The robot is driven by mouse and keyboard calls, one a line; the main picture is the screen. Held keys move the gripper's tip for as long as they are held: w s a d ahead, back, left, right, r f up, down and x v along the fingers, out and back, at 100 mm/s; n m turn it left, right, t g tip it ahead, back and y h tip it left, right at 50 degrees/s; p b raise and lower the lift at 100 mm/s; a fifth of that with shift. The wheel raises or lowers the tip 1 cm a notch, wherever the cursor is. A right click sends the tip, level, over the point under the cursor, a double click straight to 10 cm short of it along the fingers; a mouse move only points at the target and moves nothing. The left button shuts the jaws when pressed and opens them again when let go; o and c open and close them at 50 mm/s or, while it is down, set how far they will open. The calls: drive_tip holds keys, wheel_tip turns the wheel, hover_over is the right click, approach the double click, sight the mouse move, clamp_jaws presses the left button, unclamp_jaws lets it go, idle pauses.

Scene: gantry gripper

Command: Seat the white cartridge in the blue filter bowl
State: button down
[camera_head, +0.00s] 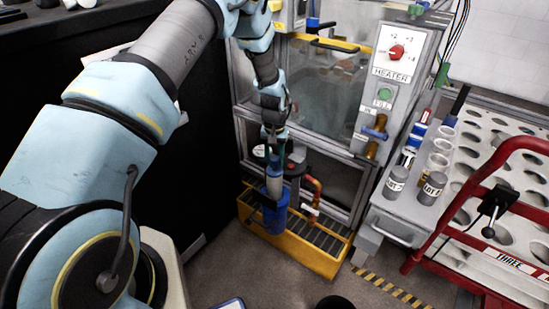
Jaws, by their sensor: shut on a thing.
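The white cartridge (274,184) is upright below my gripper (274,163), which is shut on its upper end. The blue filter bowl (275,217) stands upright on the yellow grated tray at the foot of the machine. The cartridge is in line with the bowl, and its lower end meets the bowl's top edge in the picture. I cannot tell from here how far it is inside the bowl. My fingers are small and partly hidden by the wrist.
The yellow tray (318,262) has an orange pipe (315,188) with a valve right of the bowl. A glass-fronted tank with a heater panel (392,58) rises behind. Grey lot canisters (432,188) stand on a bench at right, beside a red-framed cart (447,215).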

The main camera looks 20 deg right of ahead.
sight(275, 186)
drive_tip(key=shift+f+b, duration=4.9)
drive_tip(key=shift+f, duration=2.25)
drive_tip(key=shift+c, duration=1.8)
unclamp_jaws()
wheel_tip(275, 186, up, 11)
drive_tip(key=shift+f, duration=0.1)
